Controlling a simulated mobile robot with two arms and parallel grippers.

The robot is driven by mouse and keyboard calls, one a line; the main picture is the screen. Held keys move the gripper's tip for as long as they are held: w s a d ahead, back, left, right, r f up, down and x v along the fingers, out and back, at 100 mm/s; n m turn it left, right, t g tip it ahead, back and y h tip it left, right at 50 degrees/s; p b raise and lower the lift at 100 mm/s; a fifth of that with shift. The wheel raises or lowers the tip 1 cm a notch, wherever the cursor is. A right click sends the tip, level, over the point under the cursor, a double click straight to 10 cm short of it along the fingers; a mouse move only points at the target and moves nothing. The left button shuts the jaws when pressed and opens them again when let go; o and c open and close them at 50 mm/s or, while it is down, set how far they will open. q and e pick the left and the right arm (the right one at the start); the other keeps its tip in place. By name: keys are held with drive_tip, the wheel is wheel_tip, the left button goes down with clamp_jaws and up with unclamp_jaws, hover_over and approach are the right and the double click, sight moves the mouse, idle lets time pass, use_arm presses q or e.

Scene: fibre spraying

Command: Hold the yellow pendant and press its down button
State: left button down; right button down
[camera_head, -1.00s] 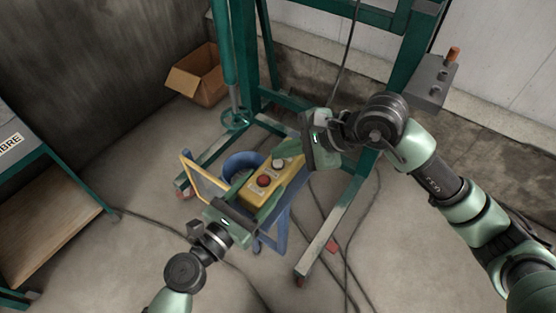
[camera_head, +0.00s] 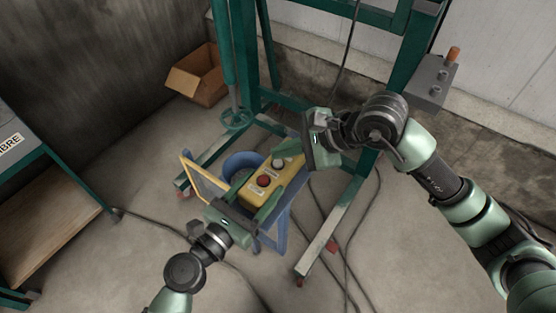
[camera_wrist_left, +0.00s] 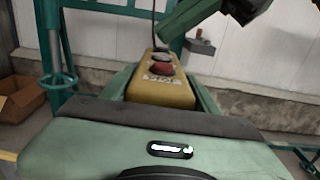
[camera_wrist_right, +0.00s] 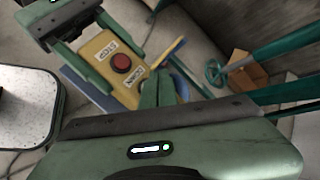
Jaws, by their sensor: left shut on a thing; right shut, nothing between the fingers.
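My left gripper (camera_head: 257,190) is shut on the pendant, with one finger along each side. The red button also shows in the left wrist view (camera_wrist_left: 161,68). My right gripper (camera_head: 287,172) is shut and empty, its fingertips over the white-button end of the pendant.
A blue hand-truck-like frame (camera_head: 280,232) with a yellow bar stands under the pendant. A green steel stand (camera_head: 243,60) rises behind. A grey control box (camera_head: 430,83) is at the right, an open cardboard box (camera_head: 197,82) at the back. Cables lie on the floor.

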drive_tip(key=shift+f, duration=0.1)
idle(0.7)
drive_tip(key=shift+f, duration=0.35)
